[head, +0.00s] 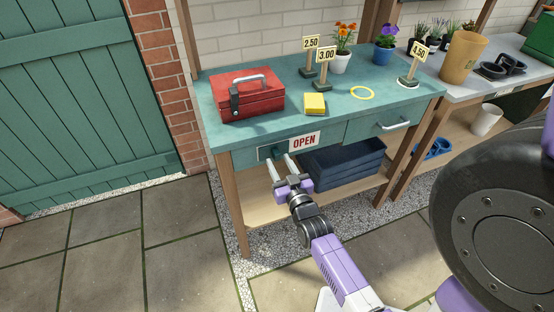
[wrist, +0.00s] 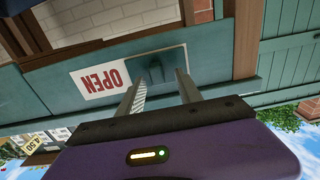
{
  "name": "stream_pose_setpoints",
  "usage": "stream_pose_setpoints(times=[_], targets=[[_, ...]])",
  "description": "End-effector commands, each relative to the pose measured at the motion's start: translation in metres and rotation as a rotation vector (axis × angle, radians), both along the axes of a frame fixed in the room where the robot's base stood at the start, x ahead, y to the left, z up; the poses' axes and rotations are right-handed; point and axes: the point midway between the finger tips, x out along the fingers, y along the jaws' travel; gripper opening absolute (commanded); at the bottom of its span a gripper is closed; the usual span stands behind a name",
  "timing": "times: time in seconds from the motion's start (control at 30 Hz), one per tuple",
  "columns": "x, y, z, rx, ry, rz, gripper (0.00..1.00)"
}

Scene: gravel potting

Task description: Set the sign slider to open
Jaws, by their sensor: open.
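The sign (head: 304,142) is a white plate with red OPEN lettering on the teal front of the potting bench. It shows upside down in the wrist view (wrist: 102,79). Beside it, on its left in the head view, is a darker teal slider panel (head: 265,153), also in the wrist view (wrist: 168,62). A small dark knob (wrist: 154,72) seems to stand on this panel. My gripper (head: 278,160) is open and empty at the panel, its fingertips (wrist: 160,80) pointing at it with the knob between them in the picture. I cannot tell if they touch.
A red toolbox (head: 247,98), a yellow sponge (head: 314,104), a yellow ring (head: 362,93) and price signs stand on the bench top. A drawer handle (head: 394,124) sticks out at the right. A blue crate (head: 343,164) sits on the shelf below. Paving in front is clear.

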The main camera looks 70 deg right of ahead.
Motion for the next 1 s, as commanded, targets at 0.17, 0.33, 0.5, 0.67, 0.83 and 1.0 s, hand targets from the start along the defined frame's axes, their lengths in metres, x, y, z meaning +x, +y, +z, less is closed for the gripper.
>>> stream_pose_setpoints(times=[0.17,0.33,0.5,0.67,0.83,1.0], targets=[[-0.019,0.024,-0.001,0.002,0.002,0.001,0.42],[-0.031,0.038,-0.001,0.0,0.001,0.002,0.42],[-0.034,0.043,0.0,-0.001,0.001,0.002,0.42],[-0.034,0.043,0.0,-0.001,0.001,0.002,0.42],[-0.034,0.042,0.0,-0.001,0.001,0.002,0.42],[-0.034,0.042,0.0,-0.001,0.001,0.002,0.42]])
